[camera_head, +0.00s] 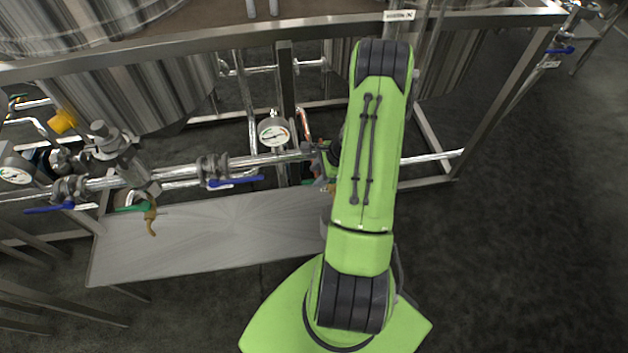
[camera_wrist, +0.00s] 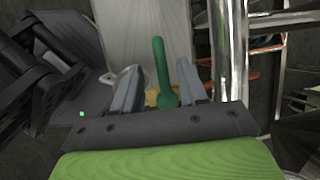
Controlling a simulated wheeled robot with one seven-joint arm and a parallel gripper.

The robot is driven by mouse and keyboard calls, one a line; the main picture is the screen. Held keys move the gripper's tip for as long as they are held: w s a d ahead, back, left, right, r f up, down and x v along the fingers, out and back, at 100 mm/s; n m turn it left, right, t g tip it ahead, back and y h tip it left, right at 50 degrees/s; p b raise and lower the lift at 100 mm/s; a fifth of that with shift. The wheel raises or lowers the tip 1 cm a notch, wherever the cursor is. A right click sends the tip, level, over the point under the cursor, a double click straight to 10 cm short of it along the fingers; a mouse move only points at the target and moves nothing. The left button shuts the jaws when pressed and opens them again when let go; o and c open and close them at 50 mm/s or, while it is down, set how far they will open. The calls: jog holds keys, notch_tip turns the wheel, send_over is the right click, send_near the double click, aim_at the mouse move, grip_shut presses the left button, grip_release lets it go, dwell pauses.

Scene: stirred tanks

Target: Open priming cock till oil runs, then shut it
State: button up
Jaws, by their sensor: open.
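In the wrist view a green lever handle (camera_wrist: 160,68) stands upright, with a yellow brass-coloured body (camera_wrist: 152,98) at its foot. My gripper (camera_wrist: 158,72) is open, with one finger on each side of the lever. I cannot tell whether either finger touches it. In the head view my arm hides my gripper and most of the fittings around it. Another green-handled cock (camera_head: 133,208) with a brass spout (camera_head: 151,222) hangs from the pipe at the left, apart from my arm. No running oil shows.
A metal tray-like shelf (camera_head: 215,240) lies under the pipe. A pressure gauge (camera_head: 274,132) and a blue-handled valve (camera_head: 235,182) are left of my arm. A steel frame post (camera_head: 286,90) stands behind. Bright pipes (camera_wrist: 276,18) run close at the right in the wrist view. The floor at right is clear.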

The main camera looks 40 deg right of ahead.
aim_at(312, 181)
jog(key=shift+x, duration=1.6)
jog(key=shift+c, duration=0.3)
grip_shut()
